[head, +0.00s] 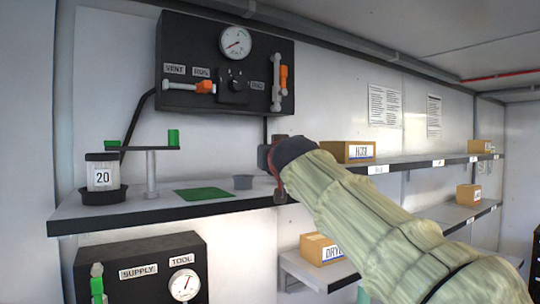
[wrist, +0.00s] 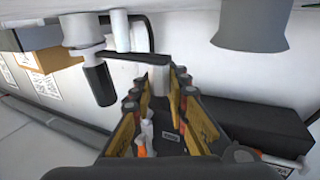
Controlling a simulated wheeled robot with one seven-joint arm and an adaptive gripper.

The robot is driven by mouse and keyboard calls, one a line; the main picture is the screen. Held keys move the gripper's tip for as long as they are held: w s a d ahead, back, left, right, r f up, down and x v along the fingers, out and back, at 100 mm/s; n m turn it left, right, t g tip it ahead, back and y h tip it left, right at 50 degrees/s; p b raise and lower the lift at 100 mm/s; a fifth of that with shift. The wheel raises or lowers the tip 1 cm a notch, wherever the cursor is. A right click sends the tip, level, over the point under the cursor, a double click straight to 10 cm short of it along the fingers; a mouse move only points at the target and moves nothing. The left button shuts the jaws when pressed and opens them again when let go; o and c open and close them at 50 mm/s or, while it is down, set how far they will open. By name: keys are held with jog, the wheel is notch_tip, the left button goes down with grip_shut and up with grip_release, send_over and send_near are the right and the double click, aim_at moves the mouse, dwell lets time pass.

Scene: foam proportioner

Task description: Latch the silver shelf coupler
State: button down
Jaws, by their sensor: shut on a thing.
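My gripper (wrist: 162,100) shows in the wrist view, its two fingers on either side of a pale grey cylinder (wrist: 158,77) and shut on it. The cylinder is at one end of a black bar (wrist: 135,58), which I take to be the silver shelf coupler's lever. A pale post (wrist: 120,32) stands by the bar. A dark grip (wrist: 100,82) is near the bar's other end, beside a round pale fitting (wrist: 82,32). The wrist picture appears upside down. In the head view my gripper (head: 272,160) is partly hidden by my sleeved arm, and the coupler is mostly hidden.
A grey cup (head: 243,182) and green mat (head: 204,192) lie on the shelf (head: 150,208) left of my gripper. Further left are a green-ended bar on a post (head: 151,172) and a container marked 20 (head: 102,174). A gauge panel (head: 200,55) hangs above; boxes (head: 348,151) stand right.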

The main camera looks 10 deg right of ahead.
jog(key=shift+w+f, duration=0.2)
jog(key=shift+f, duration=0.35)
jog(key=c, duration=2)
grip_release()
jog(key=shift+a, duration=0.15)
jog(key=shift+o, duration=1.3)
jog(key=shift+r, duration=0.2)
jog(key=shift+s+r, duration=0.1)
jog(key=s, duration=0.8)
jog(key=s+a, duration=0.1)
jog(key=s, duration=0.3)
